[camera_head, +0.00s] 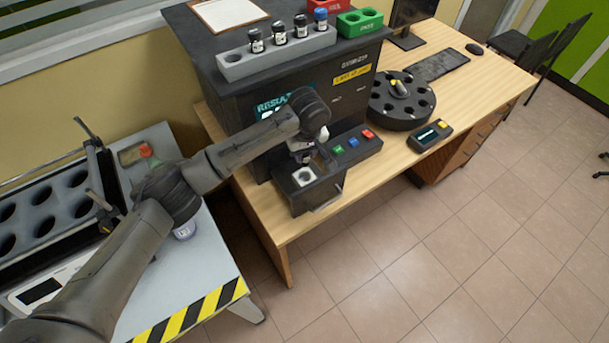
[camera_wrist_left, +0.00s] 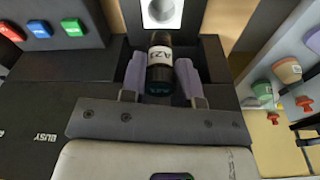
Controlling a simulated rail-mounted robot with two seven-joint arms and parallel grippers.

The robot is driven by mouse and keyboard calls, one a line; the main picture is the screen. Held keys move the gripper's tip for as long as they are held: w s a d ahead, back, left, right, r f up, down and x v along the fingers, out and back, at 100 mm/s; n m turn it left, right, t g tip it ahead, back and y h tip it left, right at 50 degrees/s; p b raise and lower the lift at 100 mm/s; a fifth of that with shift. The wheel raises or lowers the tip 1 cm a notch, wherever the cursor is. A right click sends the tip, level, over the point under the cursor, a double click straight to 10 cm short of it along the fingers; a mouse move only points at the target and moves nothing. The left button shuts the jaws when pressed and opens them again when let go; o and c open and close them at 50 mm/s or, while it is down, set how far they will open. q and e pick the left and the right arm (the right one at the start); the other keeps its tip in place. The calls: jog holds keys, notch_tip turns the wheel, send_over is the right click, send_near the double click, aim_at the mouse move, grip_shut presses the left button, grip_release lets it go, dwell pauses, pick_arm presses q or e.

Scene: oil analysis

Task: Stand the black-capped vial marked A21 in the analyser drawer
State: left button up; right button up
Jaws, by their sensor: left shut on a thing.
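My left gripper (camera_head: 303,152) is at the analyser, just behind the open drawer (camera_head: 318,194). In the left wrist view its pale purple fingers (camera_wrist_left: 162,82) are shut on a dark vial (camera_wrist_left: 160,65). The vial's white label begins with A2; the last character is hard to read. Its dark cap end is towards the gripper. The drawer has a white socket (camera_head: 305,177) with a round hole, which also shows in the left wrist view (camera_wrist_left: 161,12), beyond the vial and apart from it. My right gripper is not in view.
A grey rack (camera_head: 238,68) with several vials stands on the analyser, near a green holder (camera_head: 360,22). Coloured buttons (camera_head: 352,142) sit right of the drawer. A round black carousel (camera_head: 402,112) and a small device (camera_head: 430,136) stand further right on the wooden desk.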

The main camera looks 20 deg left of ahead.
pick_arm(q)
notch_tip(320, 180, down, 8)
jog(key=shift+s+f+b, duration=0.1)
jog(key=shift+b, duration=1.1)
jog(key=o, duration=0.9)
jog(key=shift+f, duration=0.1)
jog(key=r+p, duration=0.1)
jog(key=r, duration=0.2)
jog(key=r+p, duration=0.1)
jog(key=r, duration=0.3)
jog(key=r+p, duration=0.1)
jog(key=r, duration=0.2)
jog(key=shift+s+d+r, duration=0.3)
jog(key=shift+s+d, duration=0.1)
jog(key=shift+s+d+r+p, duration=0.1)
jog(key=shift+r+p, duration=0.2)
jog(key=shift+r, duration=0.55)
